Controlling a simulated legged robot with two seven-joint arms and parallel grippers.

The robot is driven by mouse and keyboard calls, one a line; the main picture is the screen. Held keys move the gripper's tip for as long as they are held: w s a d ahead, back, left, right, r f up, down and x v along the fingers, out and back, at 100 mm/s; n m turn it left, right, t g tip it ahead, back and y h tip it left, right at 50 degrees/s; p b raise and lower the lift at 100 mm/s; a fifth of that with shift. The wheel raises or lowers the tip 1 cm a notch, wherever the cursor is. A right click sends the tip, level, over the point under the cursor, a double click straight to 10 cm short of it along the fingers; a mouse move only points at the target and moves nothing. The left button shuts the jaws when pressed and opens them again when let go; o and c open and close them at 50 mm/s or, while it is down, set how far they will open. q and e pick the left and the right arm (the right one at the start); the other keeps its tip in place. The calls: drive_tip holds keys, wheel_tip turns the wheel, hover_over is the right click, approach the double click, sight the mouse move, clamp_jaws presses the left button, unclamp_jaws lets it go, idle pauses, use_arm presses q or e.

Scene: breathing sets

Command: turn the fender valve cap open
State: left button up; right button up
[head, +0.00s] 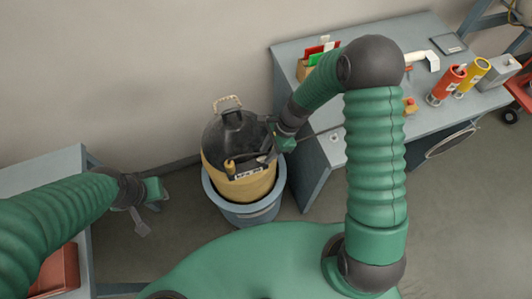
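A black-topped, yellow-bodied cylinder (238,183), which I take for the fender, stands upright in a blue-grey tub (250,212). It has a black neck and a light loop handle on top. A small yellow knob-like fitting (229,166) shows on its near side; I cannot tell for sure whether it is the valve cap. My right gripper (272,150) is at the cylinder's upper right side, close to it; contact and finger opening are too small to tell. My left gripper (146,212) hangs at the left, apart from the cylinder, its fingers unclear.
A grey table (320,165) at the right holds a box of coloured cards (318,62), a red canister (447,84) and a yellow canister (472,76). Another grey table (50,172) with a reddish bin (55,270) is at the left. Floor around the tub's left is clear.

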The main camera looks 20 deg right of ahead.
sight(241, 158)
drive_tip(key=shift+a+f, duration=0.3)
drive_tip(key=shift+f, duration=0.15)
drive_tip(key=shift+s+a+f, duration=0.1)
drive_tip(key=shift+a, duration=0.85)
drive_tip(key=shift+c, duration=1.8)
drive_tip(key=shift+d, duration=0.2)
drive_tip(key=shift+c, duration=1.1)
drive_tip(key=shift+d, duration=0.5)
clamp_jaws()
drive_tip(key=shift+a, duration=0.45)
use_arm(q)
drive_tip(key=shift+s+a+f, duration=0.1)
drive_tip(key=shift+a, duration=0.7)
